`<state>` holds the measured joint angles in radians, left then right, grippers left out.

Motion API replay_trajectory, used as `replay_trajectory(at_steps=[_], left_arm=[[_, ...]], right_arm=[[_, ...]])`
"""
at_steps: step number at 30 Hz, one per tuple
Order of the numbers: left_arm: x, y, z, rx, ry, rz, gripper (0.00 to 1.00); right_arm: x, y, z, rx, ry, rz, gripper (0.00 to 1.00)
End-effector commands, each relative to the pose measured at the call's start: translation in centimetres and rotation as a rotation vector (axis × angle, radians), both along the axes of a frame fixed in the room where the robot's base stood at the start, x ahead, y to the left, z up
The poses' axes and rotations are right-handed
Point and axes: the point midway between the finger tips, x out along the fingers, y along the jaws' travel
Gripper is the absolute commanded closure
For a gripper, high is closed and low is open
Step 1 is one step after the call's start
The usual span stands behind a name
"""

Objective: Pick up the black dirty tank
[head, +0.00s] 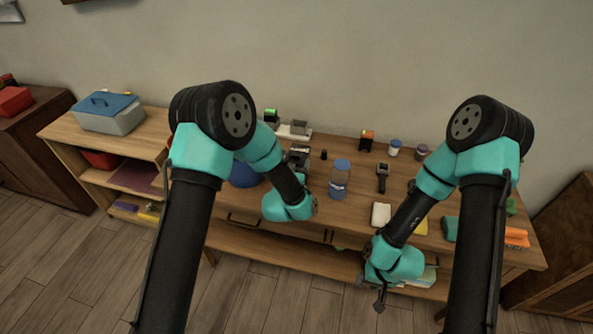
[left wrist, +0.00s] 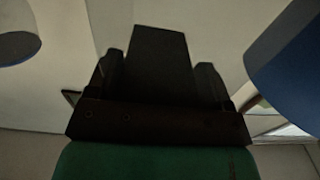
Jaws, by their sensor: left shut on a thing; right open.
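In the left wrist view the black tank (left wrist: 150,50) is a dark, flat-topped block between the two fingers of my left gripper (left wrist: 160,72), which is shut on it. In the head view a dark shape (head: 298,156) shows beyond my left forearm, between the blue bowl and the clear bottle. There I cannot separate tank from fingers, and I cannot tell if it is clear of the tabletop. Dirt on the tank cannot be made out. My right gripper (head: 380,298) is open and empty, pointing down near the front edge of the desk.
A blue bowl (head: 243,174) and a clear bottle with a blue lid (head: 339,180) stand close on either side. A black hand tool (head: 382,177), a white block (head: 381,215) and small jars (head: 394,148) are on the desk. A lidded box (head: 108,115) stands far left.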

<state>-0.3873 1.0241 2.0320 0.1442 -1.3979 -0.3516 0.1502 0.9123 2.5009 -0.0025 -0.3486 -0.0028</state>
Motion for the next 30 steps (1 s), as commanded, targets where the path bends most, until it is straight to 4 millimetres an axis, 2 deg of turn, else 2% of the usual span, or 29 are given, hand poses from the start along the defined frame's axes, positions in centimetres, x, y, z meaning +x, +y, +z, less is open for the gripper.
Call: replay_trajectory(at_steps=[8, 16, 23, 30], left_arm=[[0.0, 0.0, 0.7, -0.001, -0.003, 0.000, 0.74], [0.0, 0.0, 3.9, -0.003, -0.006, 0.000, 0.74], [-5.2, -0.1, 4.0, 0.001, 0.001, -0.004, 0.74], [-11.3, -0.1, 4.5, 0.002, 0.000, -0.004, 0.74]], right_arm=[[0.0, 0.0, 0.0, 0.000, 0.000, 0.000, 0.57], [0.0, 0.0, 0.0, 0.000, 0.000, 0.000, 0.57], [0.0, 0.0, 0.0, 0.000, 0.000, 0.000, 0.57], [0.0, 0.0, 0.0, 0.000, 0.000, 0.000, 0.57]])
